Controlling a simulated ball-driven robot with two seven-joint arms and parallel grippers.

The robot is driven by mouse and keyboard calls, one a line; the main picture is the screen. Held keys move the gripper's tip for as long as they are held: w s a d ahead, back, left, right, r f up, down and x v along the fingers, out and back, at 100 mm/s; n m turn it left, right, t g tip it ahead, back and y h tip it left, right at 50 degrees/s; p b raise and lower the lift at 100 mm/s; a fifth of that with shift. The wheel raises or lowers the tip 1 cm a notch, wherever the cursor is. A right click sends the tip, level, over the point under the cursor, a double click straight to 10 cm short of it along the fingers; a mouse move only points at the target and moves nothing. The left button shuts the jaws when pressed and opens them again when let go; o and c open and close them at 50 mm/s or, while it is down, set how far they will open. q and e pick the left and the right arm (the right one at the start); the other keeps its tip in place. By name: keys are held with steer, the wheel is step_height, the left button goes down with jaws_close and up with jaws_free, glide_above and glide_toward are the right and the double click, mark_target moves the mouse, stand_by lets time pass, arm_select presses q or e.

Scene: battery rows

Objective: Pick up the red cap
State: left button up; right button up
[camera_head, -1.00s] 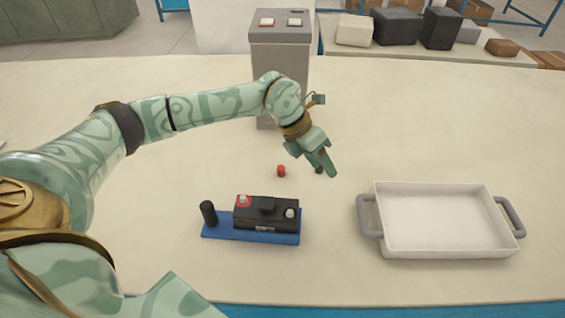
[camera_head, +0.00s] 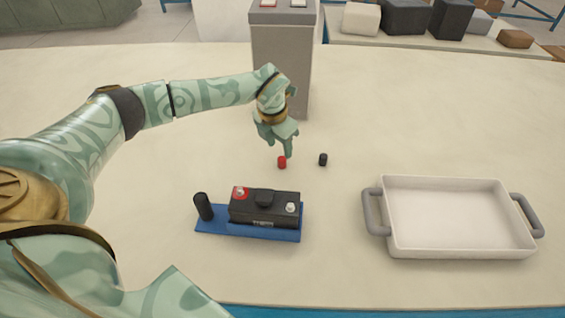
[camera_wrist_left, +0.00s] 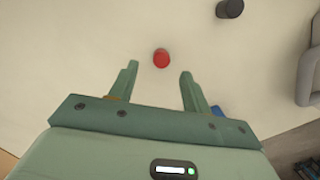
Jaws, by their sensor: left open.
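The red cap (camera_head: 282,162) stands on the pale table behind the battery. It also shows in the left wrist view (camera_wrist_left: 161,58), just beyond the fingertips and between their lines. My left gripper (camera_head: 287,150) is over the table close to the red cap, pointing down. In the left wrist view my left gripper (camera_wrist_left: 158,68) is open, with nothing between its fingers. A black cap (camera_head: 323,159) stands to the right of the red one and shows at the top of the wrist view (camera_wrist_left: 230,9). My right gripper is not in view.
A black battery (camera_head: 265,208) with red and grey terminals sits on a blue base (camera_head: 250,234) beside a black post (camera_head: 203,206). A white tray (camera_head: 459,252) with grey handles is at the right. A grey pedestal (camera_head: 290,60) stands behind the gripper.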

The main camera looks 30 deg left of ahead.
mark_target(282, 158)
arm_select(q)
steer(key=f, duration=0.2)
steer(key=f+b, duration=0.1)
steer(key=f, duration=0.1)
steer(key=shift+w+d+f+b, duration=0.15)
steer(key=shift+w+f+b, duration=0.05)
steer(key=shift+f+b, duration=0.1)
steer(key=shift+w+f, duration=0.1)
steer(key=shift+f, duration=0.05)
steer(key=shift+c, duration=0.2)
steer(key=c, duration=1)
steer(key=shift+r, duration=0.25)
